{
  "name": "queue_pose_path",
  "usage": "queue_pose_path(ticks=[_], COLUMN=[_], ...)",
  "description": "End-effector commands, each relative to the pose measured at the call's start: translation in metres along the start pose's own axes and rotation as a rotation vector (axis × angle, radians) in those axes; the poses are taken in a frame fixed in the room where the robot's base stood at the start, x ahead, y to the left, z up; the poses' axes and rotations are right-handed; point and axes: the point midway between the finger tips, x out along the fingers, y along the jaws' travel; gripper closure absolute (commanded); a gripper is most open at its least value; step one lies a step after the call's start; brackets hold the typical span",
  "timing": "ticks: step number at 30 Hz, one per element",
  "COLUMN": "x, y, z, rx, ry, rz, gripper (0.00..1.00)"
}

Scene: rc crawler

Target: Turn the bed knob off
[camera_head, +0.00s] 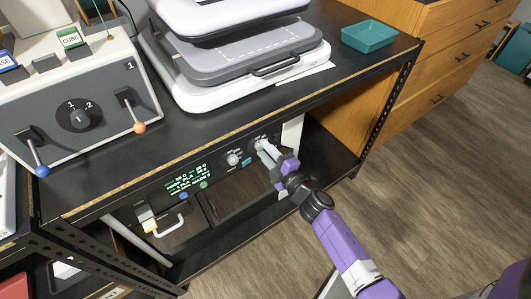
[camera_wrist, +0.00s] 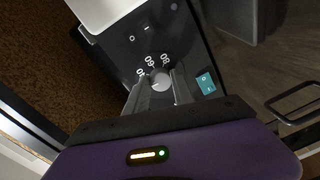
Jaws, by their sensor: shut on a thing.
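My gripper (camera_head: 264,150) reaches the front panel of a machine on the shelf under the workbench. Its fingers are closed around a round grey knob (camera_wrist: 160,81), seen between the fingertips in the wrist view, with white number marks in an arc beside it. In the head view the fingers largely cover this right-hand knob. A second round knob (camera_head: 233,159) sits to its left on the same panel. The lettering is too small to tell which knob is labelled bed.
A teal rocker switch (camera_wrist: 206,83) sits close beside the held knob. A lit green display (camera_head: 186,179) is on the panel's left. The workbench edge (camera_head: 330,100) overhangs above my gripper. Open floor (camera_head: 430,190) lies to the right.

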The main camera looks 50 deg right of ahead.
Motion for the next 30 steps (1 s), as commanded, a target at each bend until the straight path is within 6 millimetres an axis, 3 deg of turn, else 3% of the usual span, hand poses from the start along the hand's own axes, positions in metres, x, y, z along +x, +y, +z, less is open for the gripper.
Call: queue_pose_path(ticks=[9,25,26,28,30], x=[-0.0005,-0.0005,-0.0005,-0.0004,-0.0003], y=[-0.0014,-0.001,-0.001,-0.0009,-0.0007], z=[-0.0006,-0.0009,-0.0009,-0.0008,-0.0008], rx=[-0.116,-0.136,-0.136,-0.136,-0.136], ry=[-0.004,-0.005,-0.005,-0.005,-0.005], rz=[-0.001,-0.001,-0.001,-0.001,-0.001], gripper=[1.0,1.0,0.67,0.53,0.49])
